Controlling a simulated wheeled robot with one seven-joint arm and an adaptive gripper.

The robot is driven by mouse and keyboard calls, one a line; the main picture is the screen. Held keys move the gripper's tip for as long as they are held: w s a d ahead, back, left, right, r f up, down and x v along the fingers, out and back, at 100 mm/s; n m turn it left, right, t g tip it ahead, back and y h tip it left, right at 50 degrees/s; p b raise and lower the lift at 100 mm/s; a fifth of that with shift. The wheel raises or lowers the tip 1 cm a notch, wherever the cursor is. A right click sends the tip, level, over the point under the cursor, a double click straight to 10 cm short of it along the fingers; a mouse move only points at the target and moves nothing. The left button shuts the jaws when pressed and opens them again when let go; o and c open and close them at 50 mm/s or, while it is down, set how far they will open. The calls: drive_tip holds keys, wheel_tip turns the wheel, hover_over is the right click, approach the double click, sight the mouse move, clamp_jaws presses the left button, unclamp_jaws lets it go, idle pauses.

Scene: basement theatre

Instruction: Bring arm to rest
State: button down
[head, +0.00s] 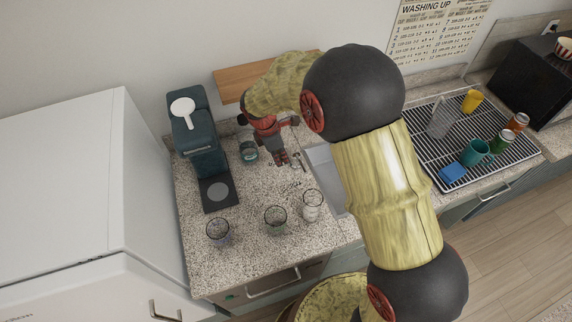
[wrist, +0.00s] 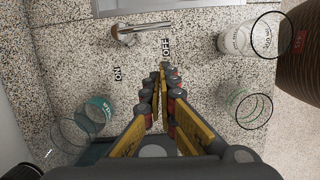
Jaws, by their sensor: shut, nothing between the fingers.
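My gripper (head: 281,160) hangs at the end of my bent arm above the speckled counter, between the coffee machine and the sink. It points down and its fingers are closed together with nothing between them. In the wrist view the fingers of my gripper (wrist: 162,74) meet over bare counter. My arm crosses the head view and hides part of the sink (head: 326,181).
A teal coffee machine (head: 198,140) and a teal-banded glass (head: 248,152) stand left of my gripper. Clear glasses (head: 219,233), (head: 275,220) and (head: 312,206) stand along the front. A drying rack (head: 443,147) with cups and cans is right. A wooden shelf (head: 235,80) is behind.

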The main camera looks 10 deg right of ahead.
drive_tip(key=v, duration=0.3)
drive_tip(key=shift+a+r, duration=0.15)
drive_tip(key=shift+a, duration=0.1)
